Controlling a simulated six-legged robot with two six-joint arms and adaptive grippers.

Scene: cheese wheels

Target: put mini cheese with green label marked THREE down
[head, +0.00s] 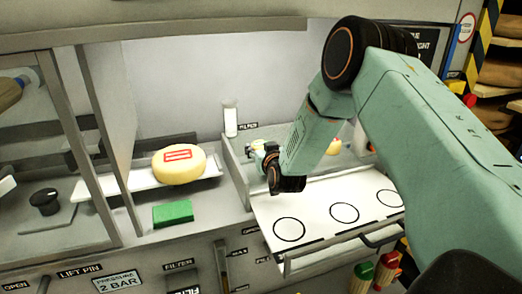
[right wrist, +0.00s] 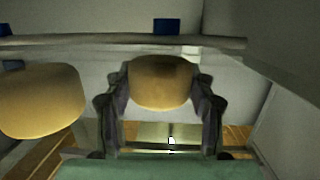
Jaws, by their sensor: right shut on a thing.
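My right gripper (head: 262,156) comes in from the right, above the back left of a white tray (head: 318,206) marked with black circles. In the right wrist view its two fingers are closed on the sides of a small yellow-brown cheese (right wrist: 160,82). No label or number shows on this cheese, and in the head view the wrist mostly hides it. Another small cheese (right wrist: 42,102) is at the left of the right wrist view, apart from the fingers. A small yellow cheese (head: 334,147) shows behind my arm in the head view. My left gripper is not in view.
A large cheese wheel with a red label (head: 180,166) sits on a white shelf at left. A green block (head: 172,213) lies in front of it. A partition (head: 237,172) stands left of the tray. The tray's three circles are empty.

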